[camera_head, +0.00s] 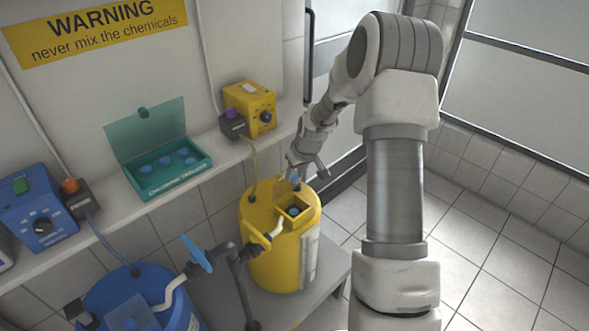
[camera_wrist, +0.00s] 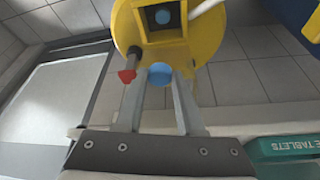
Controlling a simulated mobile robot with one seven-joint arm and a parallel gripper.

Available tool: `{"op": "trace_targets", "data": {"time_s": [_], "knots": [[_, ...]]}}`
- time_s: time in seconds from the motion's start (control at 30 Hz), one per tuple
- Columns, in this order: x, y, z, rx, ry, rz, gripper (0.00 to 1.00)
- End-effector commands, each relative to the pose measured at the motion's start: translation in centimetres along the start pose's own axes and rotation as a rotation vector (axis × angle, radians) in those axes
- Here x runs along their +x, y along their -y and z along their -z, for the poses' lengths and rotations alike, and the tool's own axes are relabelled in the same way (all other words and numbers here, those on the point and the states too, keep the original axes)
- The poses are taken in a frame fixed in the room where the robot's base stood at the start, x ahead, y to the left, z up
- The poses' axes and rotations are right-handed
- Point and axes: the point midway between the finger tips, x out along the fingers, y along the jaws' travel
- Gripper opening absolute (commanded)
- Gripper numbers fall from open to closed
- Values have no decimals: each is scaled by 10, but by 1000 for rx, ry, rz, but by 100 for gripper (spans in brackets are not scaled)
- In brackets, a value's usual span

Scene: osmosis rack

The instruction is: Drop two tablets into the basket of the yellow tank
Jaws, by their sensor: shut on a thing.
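The yellow tank (camera_head: 262,262) stands on a grey platform, its small square basket (camera_head: 280,213) open on top. A blue tablet (camera_head: 293,211) lies inside the basket; it also shows in the wrist view (camera_wrist: 163,17). My gripper (camera_head: 306,168) is just above the tank, behind the basket. In the wrist view my gripper (camera_wrist: 160,82) is shut on a second blue tablet (camera_wrist: 159,72), held between the fingertips beside the basket, not over its opening. The teal tablet box (camera_head: 167,188) is open on the shelf with several blue tablets in it.
A blue tank (camera_head: 130,290) with a blue-handled valve (camera_head: 197,253) stands at lower left, with dark pipework between the tanks. A yellow pump (camera_head: 250,105) and a blue pump (camera_head: 37,212) are on the shelf. A red-tipped part (camera_wrist: 127,76) shows beside my left finger.

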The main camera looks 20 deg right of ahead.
Motion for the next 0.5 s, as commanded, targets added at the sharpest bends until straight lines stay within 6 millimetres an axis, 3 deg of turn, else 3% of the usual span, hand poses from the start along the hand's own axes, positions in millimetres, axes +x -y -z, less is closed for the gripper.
{"op": "trace_targets", "data": {"time_s": [0.5], "knots": [[36,0,-15,-1,1,0,0]]}}
